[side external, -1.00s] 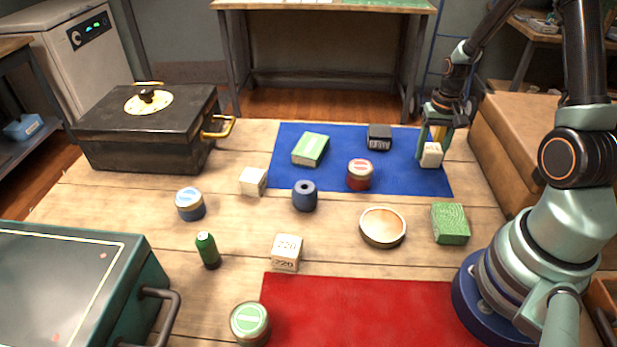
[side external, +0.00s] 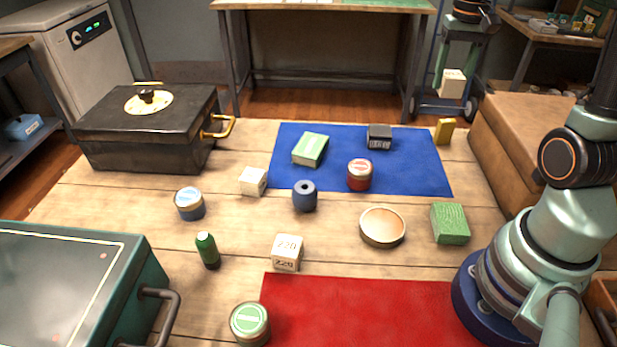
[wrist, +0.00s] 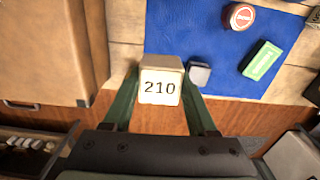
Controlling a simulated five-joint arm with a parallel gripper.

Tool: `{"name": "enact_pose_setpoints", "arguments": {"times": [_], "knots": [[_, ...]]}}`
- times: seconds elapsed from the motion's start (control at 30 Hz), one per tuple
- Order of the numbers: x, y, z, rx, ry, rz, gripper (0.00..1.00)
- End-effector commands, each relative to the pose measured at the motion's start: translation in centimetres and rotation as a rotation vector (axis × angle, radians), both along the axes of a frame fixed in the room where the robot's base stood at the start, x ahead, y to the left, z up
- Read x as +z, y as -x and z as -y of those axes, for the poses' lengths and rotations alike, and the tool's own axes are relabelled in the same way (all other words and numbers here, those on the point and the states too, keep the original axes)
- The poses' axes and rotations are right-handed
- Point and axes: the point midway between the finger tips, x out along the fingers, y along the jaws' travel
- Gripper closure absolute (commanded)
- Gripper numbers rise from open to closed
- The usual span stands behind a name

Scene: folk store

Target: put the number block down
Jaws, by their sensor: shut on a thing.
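My gripper (side external: 453,72) is shut on a cream number block (side external: 452,83). In the side view it holds the block in the air at the upper right, above the far right of the table. In the wrist view my gripper (wrist: 160,88) has a finger on each side of the number block (wrist: 159,90), whose facing side reads 210. The block hides part of what lies beyond it. Another cream number block (side external: 287,253), marked 220, sits on the bare wood near the red mat.
The blue mat (side external: 420,177) bears a green block (side external: 310,149), a dark block (side external: 379,137) and a red tin (side external: 360,174). A yellow block (side external: 444,131) stands near its far right corner. A brown box (side external: 510,130) borders the right. The red mat (side external: 360,312) looks clear.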

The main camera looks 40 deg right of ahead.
Motion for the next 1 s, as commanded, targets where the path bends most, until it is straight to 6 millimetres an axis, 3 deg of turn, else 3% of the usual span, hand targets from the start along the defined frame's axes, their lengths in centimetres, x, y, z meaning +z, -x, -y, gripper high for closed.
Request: {"name": "enact_pose_setpoints", "arguments": {"times": [0.17, 0.4, 0.6, 0.83, 1.0], "knots": [[1.4, -3.1, -0.1, 0.001, 0.001, 0.001, 0.97], [3.3, -9.1, -1.1, -0.006, 0.001, 0.001, 0.97], [4.3, -12.4, -2.3, -0.012, 0.000, 0.000, 0.97], [4.0, -13.7, -2.9, -0.017, 0.000, -0.001, 0.97], [0.6, -13.7, -2.9, -0.017, -0.002, -0.005, 0.97]]}}
